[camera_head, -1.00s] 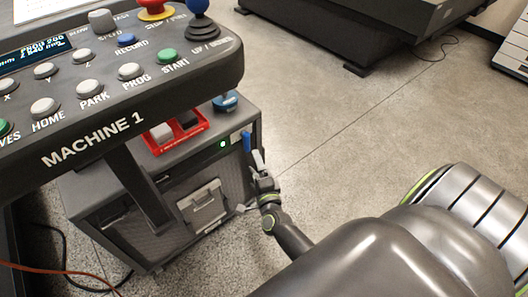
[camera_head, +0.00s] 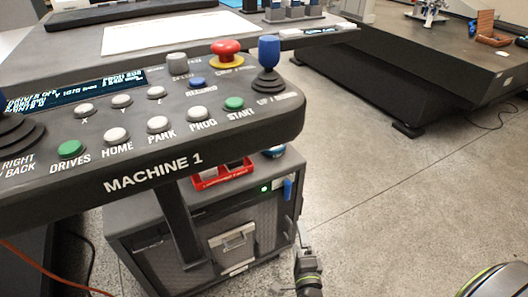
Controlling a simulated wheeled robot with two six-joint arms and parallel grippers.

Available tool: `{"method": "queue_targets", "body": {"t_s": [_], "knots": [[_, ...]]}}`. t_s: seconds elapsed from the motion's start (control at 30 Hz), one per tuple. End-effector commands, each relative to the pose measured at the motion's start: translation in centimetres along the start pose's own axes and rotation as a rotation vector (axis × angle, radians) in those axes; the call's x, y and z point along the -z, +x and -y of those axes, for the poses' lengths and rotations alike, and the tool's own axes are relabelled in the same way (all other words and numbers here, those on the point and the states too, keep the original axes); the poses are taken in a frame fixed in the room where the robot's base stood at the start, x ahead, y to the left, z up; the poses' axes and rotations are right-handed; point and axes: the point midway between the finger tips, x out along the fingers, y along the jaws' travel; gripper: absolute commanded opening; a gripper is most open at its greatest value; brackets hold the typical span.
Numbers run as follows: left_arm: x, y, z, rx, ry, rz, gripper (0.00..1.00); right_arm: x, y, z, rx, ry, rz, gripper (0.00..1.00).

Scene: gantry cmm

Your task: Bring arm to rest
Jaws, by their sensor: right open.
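My right gripper (camera_head: 301,236) is at the bottom of the view, beside the right edge of a dark cabinet. It is small and partly blurred against the floor, with its jaws open and nothing seen between them. My right wrist shows just below it. The blue handle (camera_head: 288,189) on the cabinet's front is above the gripper and apart from it. My left gripper is not in view.
The MACHINE 1 control panel (camera_head: 155,185) with buttons, a red stop knob (camera_head: 226,52) and a blue-topped joystick (camera_head: 268,62) overhangs the cabinet (camera_head: 170,222). A red tray (camera_head: 222,176) sits on the cabinet. Bare floor (camera_head: 390,200) lies to the right.

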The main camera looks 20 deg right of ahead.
Motion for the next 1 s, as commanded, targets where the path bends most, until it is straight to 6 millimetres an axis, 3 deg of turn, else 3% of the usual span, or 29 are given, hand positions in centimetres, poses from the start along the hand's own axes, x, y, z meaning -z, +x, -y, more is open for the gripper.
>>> {"method": "queue_targets", "body": {"t_s": [0.27, 0.47, 0.63, 0.8, 1.0], "knots": [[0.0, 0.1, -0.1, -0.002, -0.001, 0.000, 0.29, -0.6, -0.5, -1.1, -0.062, -0.090, 0.061, 1.00], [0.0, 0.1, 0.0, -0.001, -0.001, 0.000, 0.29, -1.8, -3.2, -5.3, -0.272, -0.413, 0.284, 1.00], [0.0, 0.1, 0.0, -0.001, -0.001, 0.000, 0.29, -1.5, -7.3, -9.4, -0.470, -0.722, 0.515, 1.00], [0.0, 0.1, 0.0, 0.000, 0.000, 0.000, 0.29, 0.5, -12.6, -12.8, -0.668, -1.002, 0.760, 1.00], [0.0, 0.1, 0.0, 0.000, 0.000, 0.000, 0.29, 3.6, -18.2, -14.8, -0.861, -1.231, 1.013, 1.00]]}}
